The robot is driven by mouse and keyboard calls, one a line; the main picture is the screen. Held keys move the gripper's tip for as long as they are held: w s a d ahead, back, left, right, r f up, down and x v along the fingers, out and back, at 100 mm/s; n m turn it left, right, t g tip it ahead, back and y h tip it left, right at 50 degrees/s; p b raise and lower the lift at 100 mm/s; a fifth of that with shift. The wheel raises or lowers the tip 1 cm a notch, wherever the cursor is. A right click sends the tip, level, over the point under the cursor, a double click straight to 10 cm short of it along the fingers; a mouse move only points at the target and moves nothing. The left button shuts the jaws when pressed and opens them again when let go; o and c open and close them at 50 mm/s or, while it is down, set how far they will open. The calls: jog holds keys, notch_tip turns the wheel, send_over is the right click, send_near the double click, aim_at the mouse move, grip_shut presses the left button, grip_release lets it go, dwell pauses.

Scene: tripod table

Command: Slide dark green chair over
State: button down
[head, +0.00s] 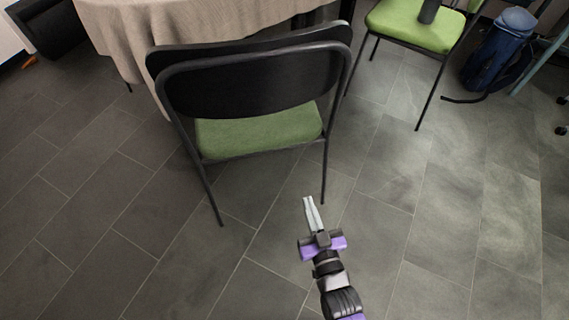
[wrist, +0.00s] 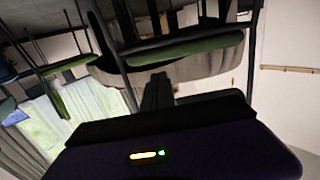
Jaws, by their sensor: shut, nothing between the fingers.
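The chair (head: 258,133) has a green seat, a black backrest and thin black legs. It stands with its back toward me, in front of a table with a beige cloth. Its dark green seat (wrist: 185,46) also shows in the wrist view. My gripper (head: 309,199) is shut and empty, low and in front of the chair beside its right near leg. I cannot tell whether it touches the leg. The fingers (wrist: 158,92) show dark in the wrist view, with the chair beyond them.
The cloth-covered table (head: 120,38) is just behind the chair. A second green chair (head: 412,28) with a dark object on its seat stands at the upper right. The tiled floor is clear to the left and right.

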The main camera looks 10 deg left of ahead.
jog(key=b, duration=0.3)
send_near(278, 151)
jog(key=shift+y, duration=0.3)
jog(key=b+x, duration=0.7)
jog(key=b, duration=0.1)
jog(key=shift+d+f, duration=0.15)
jog(key=shift+f, duration=0.05)
